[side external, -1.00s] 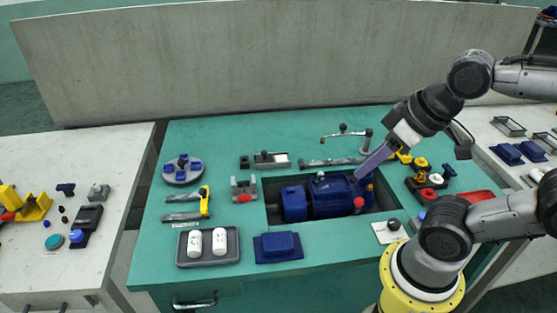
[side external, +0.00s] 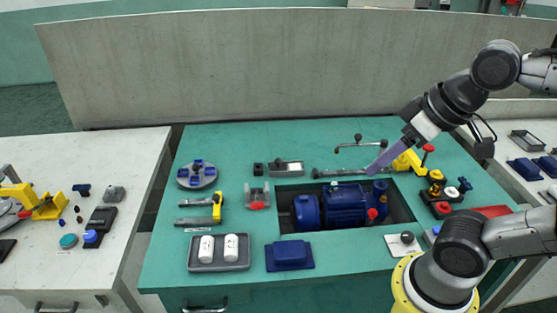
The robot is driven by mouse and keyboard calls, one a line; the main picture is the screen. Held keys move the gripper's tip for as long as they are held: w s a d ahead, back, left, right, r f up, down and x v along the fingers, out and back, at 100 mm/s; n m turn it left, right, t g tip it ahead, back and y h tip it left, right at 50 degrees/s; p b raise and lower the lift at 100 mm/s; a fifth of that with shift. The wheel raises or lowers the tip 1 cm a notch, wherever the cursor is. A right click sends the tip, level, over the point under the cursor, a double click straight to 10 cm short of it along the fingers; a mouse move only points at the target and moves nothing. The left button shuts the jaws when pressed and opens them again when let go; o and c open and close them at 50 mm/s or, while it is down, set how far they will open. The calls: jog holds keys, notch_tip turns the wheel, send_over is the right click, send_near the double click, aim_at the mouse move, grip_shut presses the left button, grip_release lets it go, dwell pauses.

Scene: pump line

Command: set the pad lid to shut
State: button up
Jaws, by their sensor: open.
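My gripper (side external: 373,171) reaches in from the right on a dark arm. Its long purple end points down and left, above the right end of the blue pump (side external: 346,203) in the bench opening. It appears to hold nothing, and the gap between its fingers is too small to make out. I cannot tell for certain which part is the pad lid. A small clear-grey guard with a red part (side external: 257,198) stands left of the opening, well apart from my gripper. A yellow part (side external: 406,162) sits just right of my gripper's tip.
The green bench (side external: 222,140) holds a dark tray (side external: 219,264) with two white cylinders, a blue block (side external: 289,256), a round grey fixture (side external: 197,175) and a white plate with a black knob (side external: 405,240). Side tables flank it. Bare bench lies at the back left.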

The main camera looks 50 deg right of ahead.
jog(key=w+d+r+m+g, duration=0.1)
jog(key=w+d+r, duration=0.1)
jog(key=w+r, duration=0.5)
jog(key=w+d+r+m, duration=0.1)
jog(key=w+r, duration=0.2)
jog(key=w, duration=0.7)
jog(key=m+g, duration=0.3)
jog(key=g, duration=0.2)
send_over(278, 159)
notch_tip(278, 159, down, 23)
notch_tip(278, 159, down, 13)
jog(key=shift+f, duration=0.15)
grip_shut()
jog(key=shift+d, duration=0.1)
